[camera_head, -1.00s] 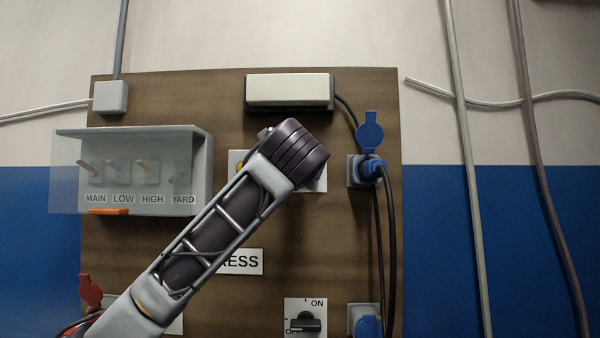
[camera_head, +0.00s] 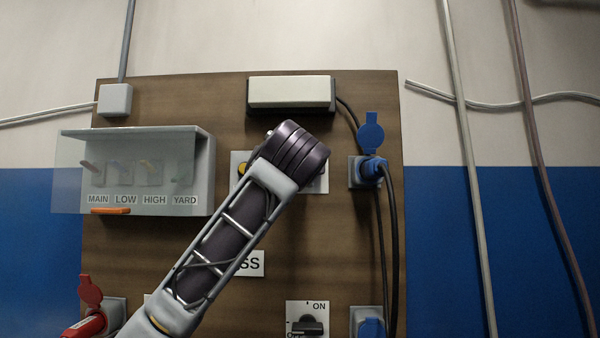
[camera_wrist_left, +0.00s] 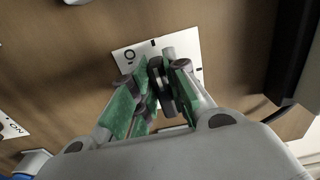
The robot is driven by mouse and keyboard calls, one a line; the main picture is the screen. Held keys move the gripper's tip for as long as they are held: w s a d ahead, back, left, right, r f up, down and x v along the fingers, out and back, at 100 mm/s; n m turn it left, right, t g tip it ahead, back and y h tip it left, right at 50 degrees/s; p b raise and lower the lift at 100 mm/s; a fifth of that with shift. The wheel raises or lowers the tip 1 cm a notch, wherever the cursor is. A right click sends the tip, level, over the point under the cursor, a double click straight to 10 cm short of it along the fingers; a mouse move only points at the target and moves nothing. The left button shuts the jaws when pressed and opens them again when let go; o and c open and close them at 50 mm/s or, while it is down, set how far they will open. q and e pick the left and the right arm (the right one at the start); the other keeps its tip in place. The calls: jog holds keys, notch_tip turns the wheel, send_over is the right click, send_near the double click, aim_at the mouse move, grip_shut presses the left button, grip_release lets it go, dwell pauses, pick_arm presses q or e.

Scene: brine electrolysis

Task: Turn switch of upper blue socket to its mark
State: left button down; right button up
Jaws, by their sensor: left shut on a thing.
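The upper blue socket (camera_head: 368,172), with its lid up and a blue plug in it, sits at the right of the brown board. The white switch plate (camera_head: 322,178) left of it is mostly hidden behind my left wrist. In the left wrist view the plate (camera_wrist_left: 188,42) carries an "O" and a short black mark. My left gripper (camera_wrist_left: 158,82), with green pads, is shut on the dark switch knob (camera_wrist_left: 156,66) there. The fingers hide much of the knob, so its exact pointing is hard to tell. My right gripper is not in view.
A lower switch (camera_head: 308,326) marked ON and a lower blue socket (camera_head: 368,326) are below. A clear-covered switch box (camera_head: 190,150) is at the left, a white-fronted box (camera_head: 290,92) above. Black cables (camera_head: 388,240) hang at the right. A red plug (camera_head: 85,325) is lower left.

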pick_arm(q)
jog(key=shift+f, duration=0.1)
jog(key=c, duration=1.4)
grip_release()
jog(key=shift+a, duration=0.1)
jog(key=s, duration=1.2)
